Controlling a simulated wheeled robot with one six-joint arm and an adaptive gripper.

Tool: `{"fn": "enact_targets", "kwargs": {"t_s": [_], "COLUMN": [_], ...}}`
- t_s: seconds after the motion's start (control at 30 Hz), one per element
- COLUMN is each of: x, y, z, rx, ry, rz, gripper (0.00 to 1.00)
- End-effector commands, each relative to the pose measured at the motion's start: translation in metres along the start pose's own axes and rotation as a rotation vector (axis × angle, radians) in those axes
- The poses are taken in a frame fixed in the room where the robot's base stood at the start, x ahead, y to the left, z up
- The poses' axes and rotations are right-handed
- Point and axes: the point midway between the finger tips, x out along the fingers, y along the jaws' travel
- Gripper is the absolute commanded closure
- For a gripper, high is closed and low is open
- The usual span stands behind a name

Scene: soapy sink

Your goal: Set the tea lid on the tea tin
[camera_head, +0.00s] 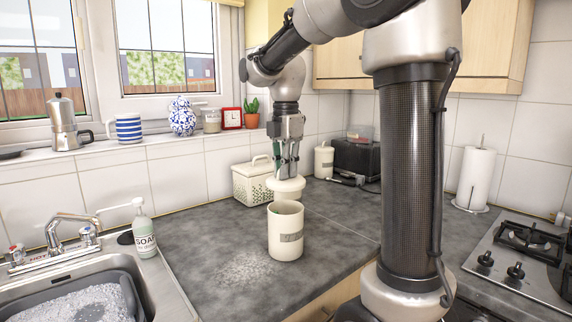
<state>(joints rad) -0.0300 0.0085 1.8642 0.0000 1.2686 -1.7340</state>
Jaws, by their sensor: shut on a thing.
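A cream tin (285,240) with a grey label stands upright and open-topped on the grey counter. Its label is too small to read, but it is the open tin nearest me. My gripper (287,172) points down and is shut on a round cream lid (287,187). The lid looks level and appears just above and behind the tin's rim; I cannot tell the exact gap. A similar cream canister (323,161) with its lid on stands farther back.
A cream perforated basket (252,182) stands behind the gripper on the counter. A soap bottle (144,232) and the sink (156,280) are at left. A paper towel roll (474,178) and a gas hob (525,255) are at right.

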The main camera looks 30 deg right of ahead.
Motion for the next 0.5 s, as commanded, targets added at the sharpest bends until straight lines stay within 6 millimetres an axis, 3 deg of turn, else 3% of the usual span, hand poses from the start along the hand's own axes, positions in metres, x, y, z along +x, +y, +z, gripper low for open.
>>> {"fn": "enact_targets", "kwargs": {"t_s": [0.5], "x": [0.043], "y": [0.0], "z": [0.0], "rx": [0.0], "ry": [0.0], "rz": [-0.001], "gripper": [1.0]}}
